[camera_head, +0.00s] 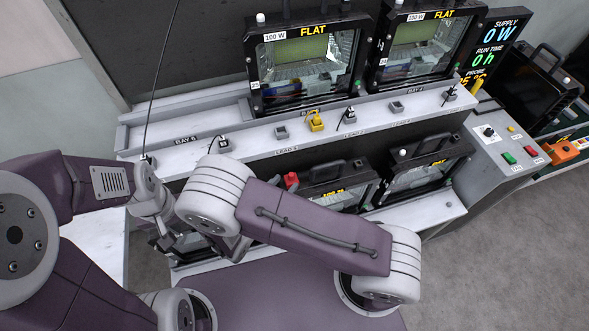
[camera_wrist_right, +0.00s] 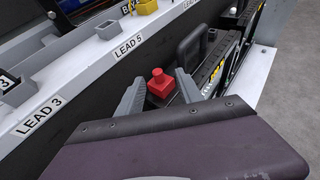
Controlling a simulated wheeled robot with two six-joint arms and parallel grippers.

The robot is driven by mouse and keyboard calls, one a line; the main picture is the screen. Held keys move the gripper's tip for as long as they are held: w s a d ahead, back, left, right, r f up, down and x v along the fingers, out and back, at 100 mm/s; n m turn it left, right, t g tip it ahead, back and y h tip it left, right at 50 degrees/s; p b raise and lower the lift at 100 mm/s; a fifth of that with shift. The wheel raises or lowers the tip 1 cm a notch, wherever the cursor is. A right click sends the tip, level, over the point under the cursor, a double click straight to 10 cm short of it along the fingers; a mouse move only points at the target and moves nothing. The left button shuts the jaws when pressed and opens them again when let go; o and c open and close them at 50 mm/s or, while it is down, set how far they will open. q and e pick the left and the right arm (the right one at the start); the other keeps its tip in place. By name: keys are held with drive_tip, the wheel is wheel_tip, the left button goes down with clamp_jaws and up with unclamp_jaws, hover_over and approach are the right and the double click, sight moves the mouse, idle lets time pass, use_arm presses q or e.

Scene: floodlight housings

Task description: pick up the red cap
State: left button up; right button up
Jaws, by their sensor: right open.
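The red cap (camera_wrist_right: 160,83) is a small, stepped red knob standing on a dark floodlight housing (camera_wrist_right: 205,78). In the head view the red cap (camera_head: 291,180) shows just above my right forearm. My right gripper (camera_wrist_right: 158,88) is open; in the wrist view its two grey fingers lie to either side of the cap, with gaps visible. In the head view my right arm hides the right gripper. My left gripper (camera_head: 166,232) is low at the left, partly hidden by my arms, and its jaws cannot be made out.
A grey shelf (camera_head: 255,136) carries several lead sockets and a yellow plug (camera_head: 316,121). More housings (camera_head: 425,176) stand on the lower bench beside the cap. A control box (camera_head: 508,143) stands at the right; open floor lies at lower right.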

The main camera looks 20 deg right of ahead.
sight(292, 175)
drive_tip(key=shift+s, duration=0.15)
drive_tip(key=x, duration=0.2)
drive_tip(key=p+x, duration=0.1)
drive_tip(key=x, duration=0.1)
drive_tip(key=shift+w+f, duration=0.15)
drive_tip(key=shift+w, duration=0.35)
drive_tip(key=shift+d, duration=0.15)
drive_tip(key=shift+p+x, duration=0.8)
drive_tip(key=shift+x, duration=1.5)
drive_tip(key=shift+w+f, duration=0.15)
drive_tip(key=c, duration=0.8)
clamp_jaws()
use_arm(q)
drive_tip(key=r, duration=0.2)
drive_tip(key=shift+w+r, duration=0.2)
drive_tip(key=shift+r, duration=0.1)
